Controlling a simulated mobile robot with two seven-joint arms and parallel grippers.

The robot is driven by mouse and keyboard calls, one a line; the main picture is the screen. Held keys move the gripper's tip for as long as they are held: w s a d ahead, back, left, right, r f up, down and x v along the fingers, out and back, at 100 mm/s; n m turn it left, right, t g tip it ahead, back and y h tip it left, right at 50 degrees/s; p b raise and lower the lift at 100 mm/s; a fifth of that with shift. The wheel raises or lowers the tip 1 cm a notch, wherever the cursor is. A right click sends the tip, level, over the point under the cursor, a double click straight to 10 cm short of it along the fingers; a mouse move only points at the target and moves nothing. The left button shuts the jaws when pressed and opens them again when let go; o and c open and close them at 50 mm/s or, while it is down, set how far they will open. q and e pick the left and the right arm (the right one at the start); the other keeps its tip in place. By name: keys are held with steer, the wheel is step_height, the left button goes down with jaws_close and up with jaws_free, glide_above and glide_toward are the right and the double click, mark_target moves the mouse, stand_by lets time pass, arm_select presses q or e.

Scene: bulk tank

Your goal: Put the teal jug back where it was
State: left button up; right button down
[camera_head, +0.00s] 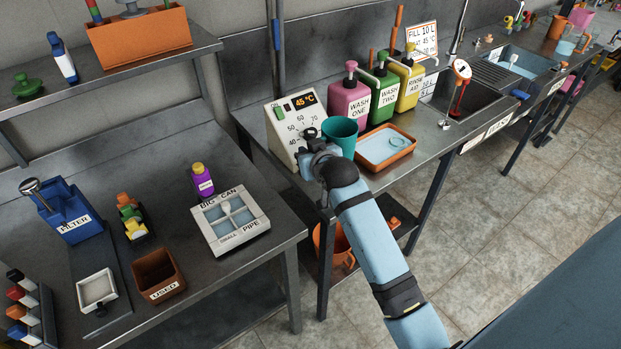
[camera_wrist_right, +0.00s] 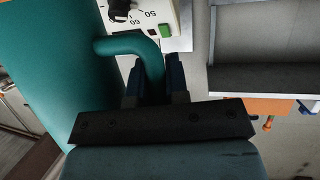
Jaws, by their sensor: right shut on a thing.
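The teal jug (camera_head: 341,134) is upright at the front edge of the sink counter, between the temperature control box (camera_head: 292,128) and the orange-rimmed tray (camera_head: 402,154). My right gripper (camera_head: 318,156) is at the jug's left side, with my arm across its lower part. In the right wrist view the jug body (camera_wrist_right: 62,65) fills the left side, and its handle (camera_wrist_right: 143,46) runs down between the fingers of my right gripper (camera_wrist_right: 156,82), which is shut on it. The jug's base is hidden, so I cannot tell whether it touches the counter. My left gripper is out of view.
Pink (camera_head: 349,100), green (camera_head: 382,97) and yellow (camera_head: 410,85) pump bottles stand behind the jug and tray. The sink (camera_head: 462,98) lies to the right. A separate bench at left holds a BIG CAN/SMALL PIPE tray (camera_head: 258,228) and a brown USED bin (camera_head: 172,266).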

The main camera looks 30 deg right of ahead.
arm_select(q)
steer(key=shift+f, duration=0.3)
arm_select(e)
steer(key=shift+f, duration=4.15)
steer(key=shift+f, duration=0.2)
steer(key=c, duration=1.1)
jaws_free()
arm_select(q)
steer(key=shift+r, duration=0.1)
arm_select(e)
steer(key=shift+r, duration=0.1)
